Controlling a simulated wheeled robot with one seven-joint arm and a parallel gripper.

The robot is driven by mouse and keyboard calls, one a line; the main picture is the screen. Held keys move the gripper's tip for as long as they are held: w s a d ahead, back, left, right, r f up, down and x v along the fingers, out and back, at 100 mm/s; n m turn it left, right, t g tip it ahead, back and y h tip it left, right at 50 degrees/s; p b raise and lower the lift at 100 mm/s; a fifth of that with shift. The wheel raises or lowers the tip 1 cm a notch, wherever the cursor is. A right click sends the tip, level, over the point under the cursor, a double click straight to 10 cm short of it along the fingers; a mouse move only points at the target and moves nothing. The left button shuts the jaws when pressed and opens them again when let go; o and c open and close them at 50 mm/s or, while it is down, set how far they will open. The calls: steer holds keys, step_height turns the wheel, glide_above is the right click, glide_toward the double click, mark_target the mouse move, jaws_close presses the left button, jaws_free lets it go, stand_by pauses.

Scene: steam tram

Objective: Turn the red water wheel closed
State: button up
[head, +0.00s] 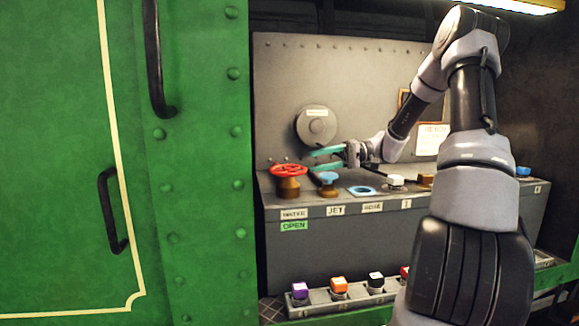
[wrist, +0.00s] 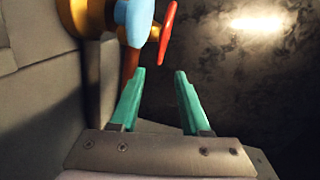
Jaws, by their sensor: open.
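The red water wheel (head: 289,170) sits on a brass base at the left end of the console, above a "WATER" label (head: 294,214) and a green "OPEN" label (head: 293,226). My gripper (head: 315,160) is open and empty, its teal fingers pointing left towards the wheel from its right side. In the wrist view, the wheel shows as a red edge (wrist: 168,36) ahead of the fingertips (wrist: 160,73). It is apart from the fingers there. A blue-topped handle (head: 327,177) above the "JET" label is close below my fingers, and its blue part (wrist: 135,18) also shows in the wrist view.
A blue square ring (head: 362,191) and a white knob (head: 396,181) lie further right on the console (head: 400,240). A round grey cover (head: 316,126) is on the back panel. A green wall (head: 190,160) stands left. Several coloured blocks sit on a lower rack (head: 323,297).

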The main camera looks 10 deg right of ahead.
mark_target(293, 165)
steer(key=a, duration=0.5)
steer(key=a+f, duration=0.1)
steer(key=a, duration=0.2)
steer(key=shift+s+a, duration=0.15)
steer(key=shift+s, duration=0.05)
jaws_close()
